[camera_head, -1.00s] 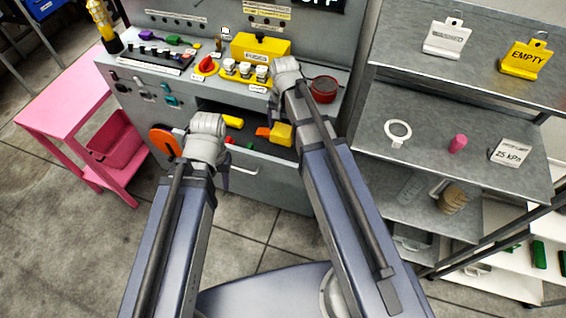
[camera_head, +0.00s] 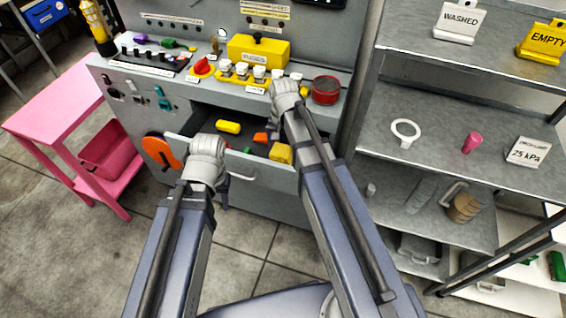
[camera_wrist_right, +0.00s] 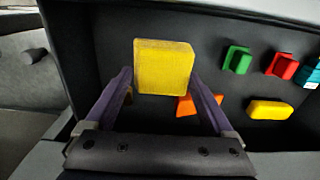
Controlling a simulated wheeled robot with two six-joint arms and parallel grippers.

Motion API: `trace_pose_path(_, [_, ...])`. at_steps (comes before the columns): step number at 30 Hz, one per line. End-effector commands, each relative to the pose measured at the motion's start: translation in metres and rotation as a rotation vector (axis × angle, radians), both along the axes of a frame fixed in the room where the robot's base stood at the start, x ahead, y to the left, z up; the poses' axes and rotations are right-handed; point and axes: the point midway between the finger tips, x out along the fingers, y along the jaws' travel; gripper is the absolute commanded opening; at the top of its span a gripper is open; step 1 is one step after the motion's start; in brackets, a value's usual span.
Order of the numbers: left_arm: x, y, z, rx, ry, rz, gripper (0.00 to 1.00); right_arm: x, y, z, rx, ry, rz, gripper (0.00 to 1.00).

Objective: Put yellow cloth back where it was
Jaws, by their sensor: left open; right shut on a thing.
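A thick square yellow piece (camera_wrist_right: 164,66), the likely yellow cloth, sits between the fingertips of my right gripper (camera_wrist_right: 162,82) in the right wrist view. The gripper is shut on it. In the head view the yellow piece (camera_head: 281,153) shows at the right front corner of the open drawer (camera_head: 255,172), partly behind my right arm. I cannot tell whether it touches the drawer floor. My right gripper is mostly hidden by its arm there. My left gripper (camera_head: 222,194) is open and empty, in front of the drawer near its handle.
The drawer also holds a yellow piece (camera_wrist_right: 270,110), a green one (camera_wrist_right: 236,60), a red one (camera_wrist_right: 282,66) and an orange one (camera_wrist_right: 186,105). The bench top (camera_head: 225,88) carries a yellow box and knobs. Grey shelves (camera_head: 380,110) stand at right, a pink table (camera_head: 55,105) at left.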

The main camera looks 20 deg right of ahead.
Motion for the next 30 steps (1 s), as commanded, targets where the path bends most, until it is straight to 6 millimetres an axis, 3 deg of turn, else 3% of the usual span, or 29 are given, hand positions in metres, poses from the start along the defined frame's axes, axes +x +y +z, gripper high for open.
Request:
trace_pose_path(1, [0.0, 0.0, -0.011, 0.0, 0.0, 0.0, 0.44, 0.0, 0.0, -0.011, 0.0, 0.0, 0.0, 0.43])
trace_pose_path(10, [0.0, 0.0, -0.016, 0.0, 0.0, 0.0, 0.44, 0.0, 0.0, -0.016, 0.0, 0.0, 0.0, 0.43])
trace_pose_path(18, [0.0, 0.0, -0.047, 0.0, 0.0, -0.001, 0.44, 0.0, 0.0, -0.047, 0.0, 0.0, 0.0, 0.43])
trace_pose_path(30, [0.0, 0.0, -0.05, 0.0, 0.0, -0.001, 0.44, 0.0, 0.0, -0.05, 0.0, 0.0, 0.0, 0.43])
